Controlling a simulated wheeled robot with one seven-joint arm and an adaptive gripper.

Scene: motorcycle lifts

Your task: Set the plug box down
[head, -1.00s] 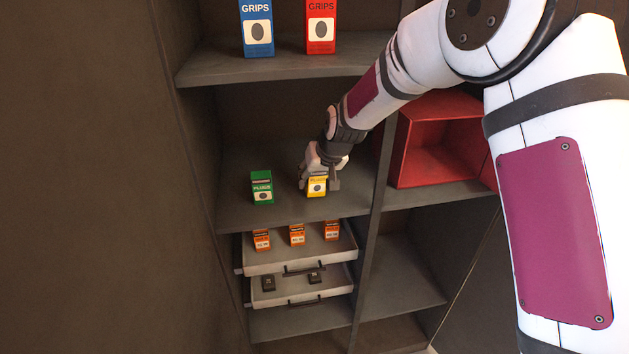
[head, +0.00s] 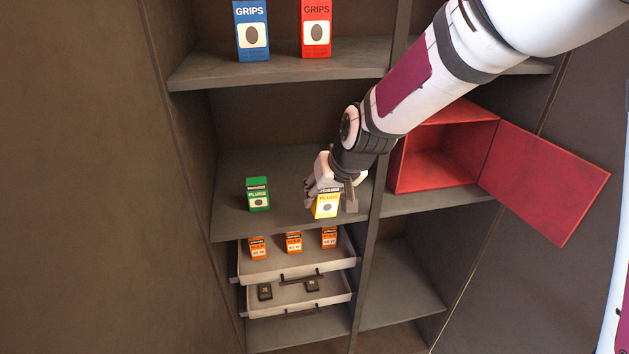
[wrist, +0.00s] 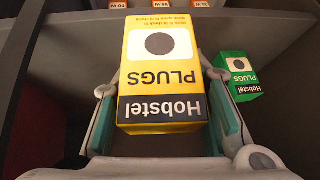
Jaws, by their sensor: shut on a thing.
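A yellow Hobstel plug box (head: 327,205) is held in my gripper (head: 331,198) at the front of the middle shelf (head: 285,215). In the wrist view the yellow box (wrist: 160,65) sits between the two finger pads of my gripper (wrist: 170,120). Its label appears upside down there. I cannot tell whether its base is touching the shelf. A green plug box (head: 258,195) stands upright on the same shelf to the left, apart from my gripper. The green box (wrist: 238,76) also shows at the right in the wrist view.
A red open-doored box (head: 440,160) stands right of the upright divider. Two open trays below hold several orange boxes (head: 293,242) and dark small items (head: 265,292). Blue (head: 251,30) and red (head: 316,28) grips boxes stand above. Shelf space between the plug boxes is clear.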

